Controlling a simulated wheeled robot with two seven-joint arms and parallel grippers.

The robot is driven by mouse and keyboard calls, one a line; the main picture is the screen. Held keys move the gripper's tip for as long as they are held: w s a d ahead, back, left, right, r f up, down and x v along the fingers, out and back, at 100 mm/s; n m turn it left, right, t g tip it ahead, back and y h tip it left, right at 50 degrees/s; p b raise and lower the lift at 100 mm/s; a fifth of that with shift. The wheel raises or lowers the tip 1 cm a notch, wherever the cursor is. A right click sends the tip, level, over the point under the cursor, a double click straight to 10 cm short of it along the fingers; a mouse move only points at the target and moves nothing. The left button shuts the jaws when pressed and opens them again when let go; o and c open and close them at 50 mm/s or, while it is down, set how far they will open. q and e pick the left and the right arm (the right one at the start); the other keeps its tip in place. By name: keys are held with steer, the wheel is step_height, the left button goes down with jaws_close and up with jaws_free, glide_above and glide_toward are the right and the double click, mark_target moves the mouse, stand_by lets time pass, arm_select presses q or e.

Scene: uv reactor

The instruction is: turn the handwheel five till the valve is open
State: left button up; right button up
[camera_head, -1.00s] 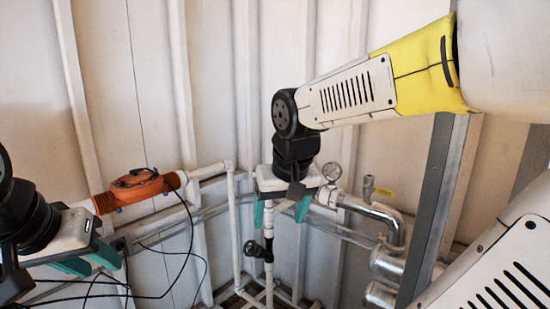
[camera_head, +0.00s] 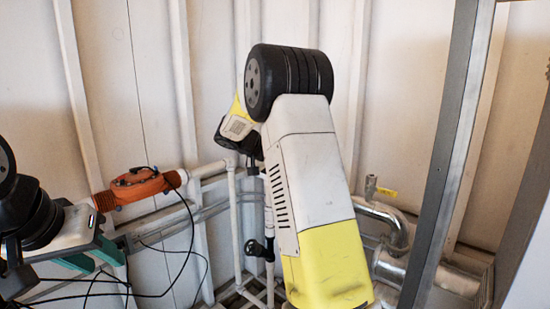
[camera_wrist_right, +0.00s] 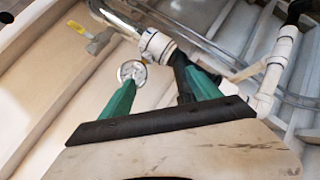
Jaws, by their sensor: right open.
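A small black handwheel (camera_head: 257,248) sits on a thin upright pipe in the head view, left of my right arm. I cannot tell whether it is handwheel five. In the right wrist view, my right gripper (camera_wrist_right: 160,88) is open, its teal fingers apart. A black part (camera_wrist_right: 182,72) shows beside the right finger, by a white pipe fitting; I cannot tell whether they touch. Another black handle (camera_wrist_right: 297,10) is at the top right. My right arm hides the right gripper in the head view. My left gripper (camera_head: 92,256) is at the lower left, its teal fingers apart.
A pressure gauge (camera_wrist_right: 132,72) shows beyond the left finger. A yellow-handled valve (camera_wrist_right: 98,42) is at the upper left. An orange unit (camera_head: 142,187) with black cables is near my left gripper. Silver pipes (camera_head: 395,232) and a grey metal post (camera_head: 447,165) stand at the right.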

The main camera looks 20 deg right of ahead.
steer(key=w+a+m+t+h, duration=0.25)
steer(key=w+h, duration=0.45)
steer(key=w, duration=0.5)
steer(key=shift+n, duration=0.35)
steer(key=d, duration=0.2)
steer(key=w+d, duration=0.1)
steer(key=d, duration=0.4)
steer(key=shift+w+f, duration=0.1)
steer(key=shift+w, duration=0.2)
steer(key=c, duration=1)
steer(key=shift+n+y, duration=0.3)
steer(key=shift+y, duration=0.1)
